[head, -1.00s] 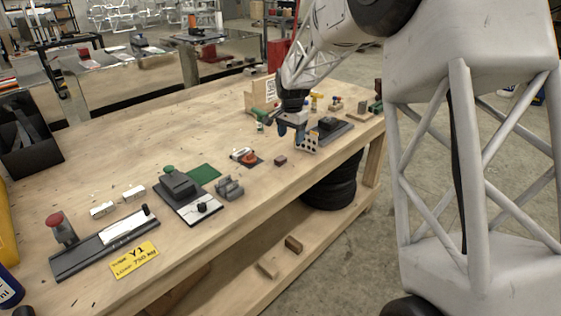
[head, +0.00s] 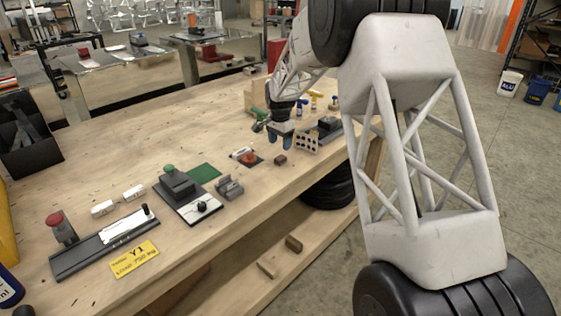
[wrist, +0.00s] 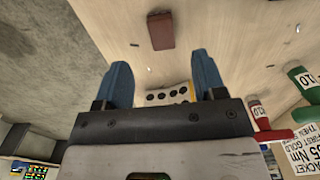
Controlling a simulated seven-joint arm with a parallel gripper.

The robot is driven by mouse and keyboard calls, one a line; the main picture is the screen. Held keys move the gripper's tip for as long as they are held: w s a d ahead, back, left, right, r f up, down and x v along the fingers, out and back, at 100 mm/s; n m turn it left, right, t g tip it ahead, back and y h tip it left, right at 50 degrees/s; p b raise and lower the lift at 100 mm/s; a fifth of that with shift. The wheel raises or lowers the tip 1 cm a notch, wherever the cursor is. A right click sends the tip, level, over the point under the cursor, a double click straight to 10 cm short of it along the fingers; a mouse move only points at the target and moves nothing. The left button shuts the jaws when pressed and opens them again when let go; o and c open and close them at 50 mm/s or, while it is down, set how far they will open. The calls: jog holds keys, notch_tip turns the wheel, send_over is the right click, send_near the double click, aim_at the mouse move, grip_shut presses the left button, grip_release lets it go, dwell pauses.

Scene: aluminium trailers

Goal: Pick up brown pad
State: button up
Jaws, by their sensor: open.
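The brown pad (head: 280,160) is a small dark brown block lying on the wooden workbench near its front edge. In the wrist view the pad (wrist: 160,30) shows at the top middle, beyond and roughly between the two blue fingertips. My gripper (head: 280,142) is above the bench, just behind the pad in the head view. It also shows in the wrist view (wrist: 160,75), with its blue fingers spread apart and nothing between them. The pad is apart from the fingers.
A light plate with holes (head: 306,142) stands close to the right of my gripper. An orange-red knob on a dark base (head: 248,157) lies to the left of the pad.

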aim_at(281, 157)
jog(key=shift+f, duration=1.15)
jog(key=shift+w+d+f, duration=0.1)
jog(key=shift+w+f, duration=0.05)
jog(key=shift+f, duration=1.15)
jog(key=shift+w+f, duration=0.1)
jog(key=shift+f, duration=1.15)
jog(key=c, duration=1)
jog(key=shift+r, duration=0.2)
jog(key=shift+r, duration=0.55)
notch_tip(281, 157, up, 2)
jog(key=shift+r, duration=0.1)
jog(key=s+d+r, duration=0.1)
jog(key=s+d, duration=0.1)
jog(key=s, duration=1.3)
jog(key=shift+s+d, duration=0.35)
jog(key=shift+s, duration=0.05)
